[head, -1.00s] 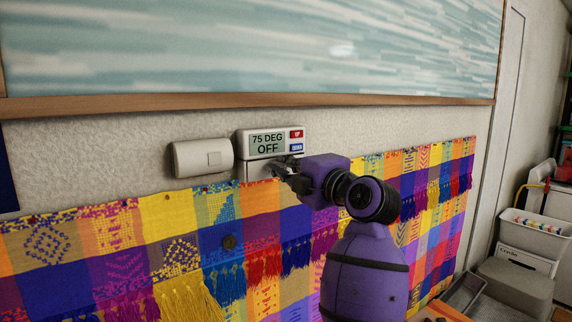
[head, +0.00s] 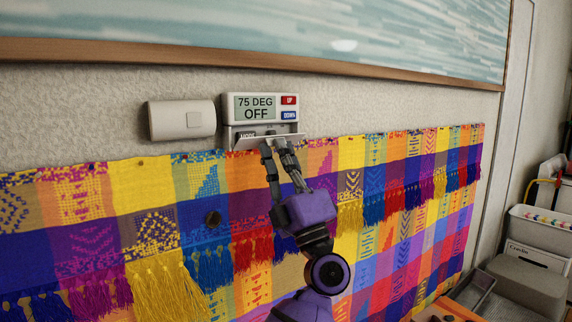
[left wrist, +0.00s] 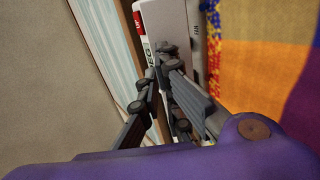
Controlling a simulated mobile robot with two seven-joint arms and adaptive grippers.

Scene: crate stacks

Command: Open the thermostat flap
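The white thermostat (head: 272,100) is on the wall, its display reading "75 DEG OFF" with red UP and blue DOWN buttons. Its flap (head: 291,138) at the bottom stands partly open, tilted out from the body, with part of a "MODE" label showing behind it. My left gripper (head: 274,146) reaches up from below, its fingertips at the flap; its fingers are apart. In the left wrist view, the gripper (left wrist: 158,66) is close against the thermostat, whose red button (left wrist: 138,21) shows. I cannot tell whether the fingertips touch the flap. My right gripper is not in view.
A white wall box (head: 180,119) is just left of the thermostat. A colourful tasselled cloth (head: 400,200) hangs below, close behind my arm. A large wood-framed picture (head: 250,55) is above. A white bin (head: 541,229) and other containers stand at the right.

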